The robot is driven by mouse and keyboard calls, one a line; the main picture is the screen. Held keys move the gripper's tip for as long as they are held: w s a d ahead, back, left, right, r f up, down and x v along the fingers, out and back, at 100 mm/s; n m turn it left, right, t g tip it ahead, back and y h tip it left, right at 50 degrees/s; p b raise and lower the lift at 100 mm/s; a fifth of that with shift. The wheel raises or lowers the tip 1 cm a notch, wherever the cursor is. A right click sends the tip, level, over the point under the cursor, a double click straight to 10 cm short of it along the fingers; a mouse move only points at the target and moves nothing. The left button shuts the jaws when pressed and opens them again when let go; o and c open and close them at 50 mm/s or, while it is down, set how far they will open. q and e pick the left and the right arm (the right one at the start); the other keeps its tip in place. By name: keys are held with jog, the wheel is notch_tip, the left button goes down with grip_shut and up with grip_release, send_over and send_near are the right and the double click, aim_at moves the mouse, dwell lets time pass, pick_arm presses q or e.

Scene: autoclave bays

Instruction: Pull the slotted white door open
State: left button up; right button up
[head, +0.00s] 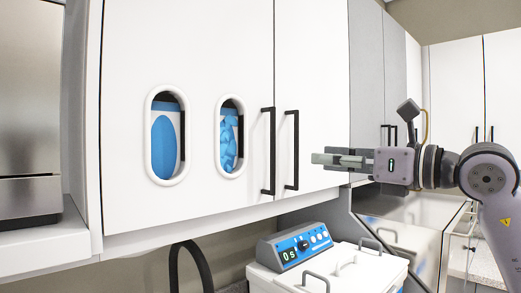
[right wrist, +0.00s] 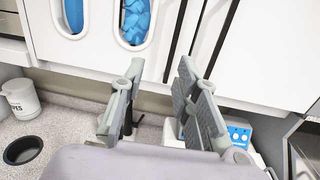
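The slotted white door (head: 190,60) is closed, with two oval slots showing blue items behind them. Its black bar handle (head: 268,150) is upright near its right edge and also shows in the right wrist view (right wrist: 184,35). My right gripper (head: 322,159) is to the right of this handle, level with its lower half. In the right wrist view, the fingers of my right gripper (right wrist: 161,68) are apart and hold nothing. The handle's lower part shows between the fingertips in that picture; the depth gap is hard to tell. My left gripper is not in view.
A plain white door (head: 312,80) with its own black handle (head: 291,150) adjoins on the right. Below stands a white unit with a blue control panel (head: 295,245).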

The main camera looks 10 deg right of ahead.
jog(key=d+r, duration=0.1)
jog(key=h+p, duration=0.1)
jog(key=p, duration=0.7)
send_near(275, 150)
jog(key=shift+m+t, duration=0.3)
jog(key=x, duration=0.9)
jog(key=shift+a, duration=0.15)
jog(key=shift+w+a+f, duration=0.2)
jog(key=shift+w+a, duration=0.2)
jog(key=shift+w, duration=0.2)
jog(key=shift+c, duration=0.3)
grip_shut()
